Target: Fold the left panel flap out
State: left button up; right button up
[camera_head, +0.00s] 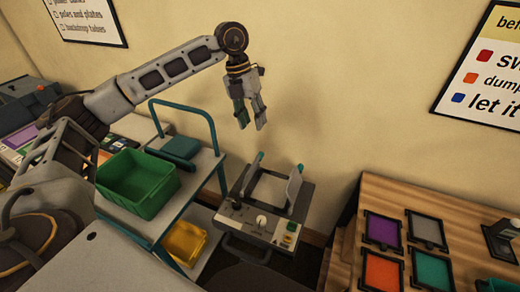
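A grey device (240,212) with a control panel stands at the centre, low against the wall. Its left flap (252,176) has a teal tip and stands raised at the left edge of a pale recessed area. Its right flap (293,189), also teal-tipped, stands raised on the other side. The left flap is small here, so its exact angle is hard to tell. My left gripper (252,124) hangs above the device, fingers pointing down, with a gap between them and nothing held. It is apart from both flaps. My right gripper is not in view.
A teal-framed cart (150,222) with a green bin (138,183) stands left of the device, a yellow bin (186,241) on its lower shelf. A wooden table (345,247) with coloured panels is at right. The wall is close behind my gripper.

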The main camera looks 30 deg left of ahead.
aim_at(261, 153)
pick_arm(q)
jog(key=p+x, duration=0.1)
jog(key=x, duration=1)
jog(key=shift+f, duration=0.4)
grip_shut()
